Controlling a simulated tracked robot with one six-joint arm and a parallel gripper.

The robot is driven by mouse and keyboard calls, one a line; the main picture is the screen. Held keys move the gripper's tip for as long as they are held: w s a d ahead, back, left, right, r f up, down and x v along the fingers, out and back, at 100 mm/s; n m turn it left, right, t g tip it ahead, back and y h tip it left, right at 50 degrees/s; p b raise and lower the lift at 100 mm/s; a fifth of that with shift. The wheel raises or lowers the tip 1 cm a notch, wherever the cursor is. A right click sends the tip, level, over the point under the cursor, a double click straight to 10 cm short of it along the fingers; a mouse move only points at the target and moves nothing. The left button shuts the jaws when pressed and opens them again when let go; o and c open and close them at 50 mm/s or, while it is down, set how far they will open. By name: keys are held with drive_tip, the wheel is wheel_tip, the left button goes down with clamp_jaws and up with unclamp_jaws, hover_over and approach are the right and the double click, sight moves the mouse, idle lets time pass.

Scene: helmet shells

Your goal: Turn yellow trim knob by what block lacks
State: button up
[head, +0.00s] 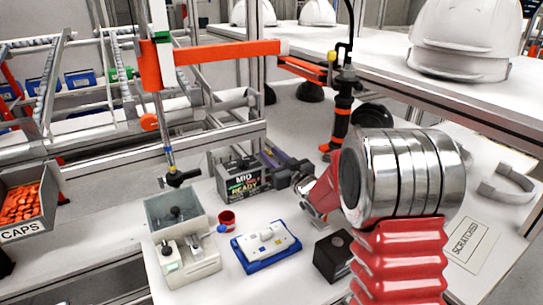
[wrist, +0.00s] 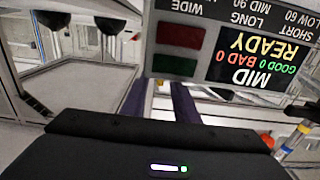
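A dark display box (head: 242,181) stands mid-table and reads MID and READY. The wrist view shows its panel (wrist: 245,50) upside down, with GOOD 0, BAD 0 and lines for WIDE, LONG, MID 90, SHORT and LOW 60. My gripper (head: 272,158) has purple fingers just right of this box, above the table; they also show in the wrist view (wrist: 185,103). I see nothing held, but the finger gap is unclear. No block is clearly identifiable.
A grey fixture (head: 208,260), red cup (head: 227,226), blue tray (head: 270,262) with a white piece and dark box (head: 323,259) stand in front. A hanging driver (head: 342,115) is behind. A CAPS bin (head: 45,207) is left; white helmets (head: 465,35) are on the shelf.

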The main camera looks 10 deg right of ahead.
drive_tip(key=shift+w, duration=0.2)
clamp_jaws()
drive_tip(key=shift+a+m+h, duration=0.2)
drive_tip(key=shift+m+h, duration=0.3)
drive_tip(key=shift+h, duration=0.3)
drive_tip(key=shift+s+a+m+t+h, duration=0.1)
drive_tip(key=shift+a+m+t+h, duration=0.1)
drive_tip(key=shift+m+h, duration=0.65)
drive_tip(key=shift+a+m+t+h, duration=0.15)
drive_tip(key=shift+m+h, duration=0.3)
drive_tip(key=shift+h, duration=0.7)
drive_tip(key=shift+a+m+h, duration=0.15)
drive_tip(key=shift+m+h, duration=0.75)
drive_tip(key=shift+h, duration=0.5)
drive_tip(key=shift+a+m+h, duration=0.1)
drive_tip(key=shift+m+h, duration=0.8)
drive_tip(key=shift+h, duration=0.5)
drive_tip(key=shift+m+g+h, duration=0.4)
drive_tip(key=shift+g+h, duration=0.2)
drive_tip(key=shift+g, duration=0.05)
unclamp_jaws()
